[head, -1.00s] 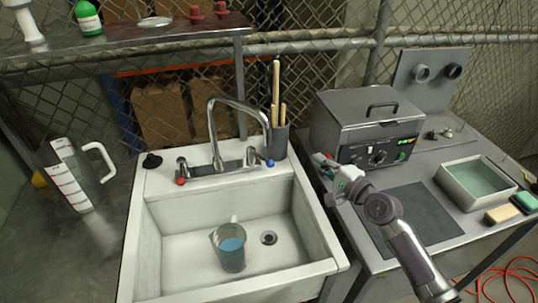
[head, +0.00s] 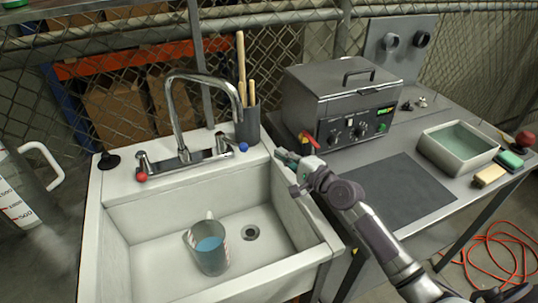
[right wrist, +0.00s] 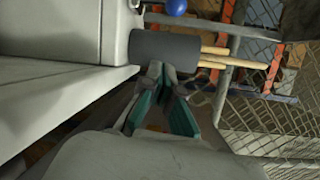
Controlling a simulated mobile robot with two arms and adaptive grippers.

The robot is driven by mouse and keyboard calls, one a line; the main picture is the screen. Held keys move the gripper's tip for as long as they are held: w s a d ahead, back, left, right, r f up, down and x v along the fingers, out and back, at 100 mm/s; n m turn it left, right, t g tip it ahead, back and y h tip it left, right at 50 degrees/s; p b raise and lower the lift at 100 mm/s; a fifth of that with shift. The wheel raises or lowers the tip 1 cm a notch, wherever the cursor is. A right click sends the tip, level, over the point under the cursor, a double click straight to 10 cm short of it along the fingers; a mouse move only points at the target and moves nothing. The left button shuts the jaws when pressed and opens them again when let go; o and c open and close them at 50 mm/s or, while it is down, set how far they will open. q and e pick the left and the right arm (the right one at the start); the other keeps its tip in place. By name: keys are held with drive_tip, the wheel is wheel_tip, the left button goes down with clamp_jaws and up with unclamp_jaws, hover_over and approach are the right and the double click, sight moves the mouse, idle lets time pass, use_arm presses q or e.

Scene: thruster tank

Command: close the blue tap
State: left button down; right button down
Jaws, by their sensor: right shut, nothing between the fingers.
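The blue tap (head: 243,147) is a small blue knob at the right end of the chrome faucet (head: 182,158) on the white sink. It also shows at the top edge of the right wrist view (right wrist: 176,7). The red tap (head: 142,177) is at the faucet's left end. My right gripper (head: 280,155) is shut and empty, to the right of the blue tap and apart from it, by the sink's right rim. Its fingertips (right wrist: 164,72) point toward the grey tool holder. My left gripper is not in view.
A measuring cup (head: 208,250) with blue liquid stands in the sink basin. The grey holder (head: 247,124) with wooden handles stands behind the blue tap. A metal heating box (head: 345,90) stands on the right table. A clear jug (head: 18,190) is at the left.

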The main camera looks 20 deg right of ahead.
sight(231, 141)
drive_tip(key=w+a+p, duration=0.3)
drive_tip(key=w+a, duration=0.3)
drive_tip(key=shift+a+r, duration=0.15)
idle(0.3)
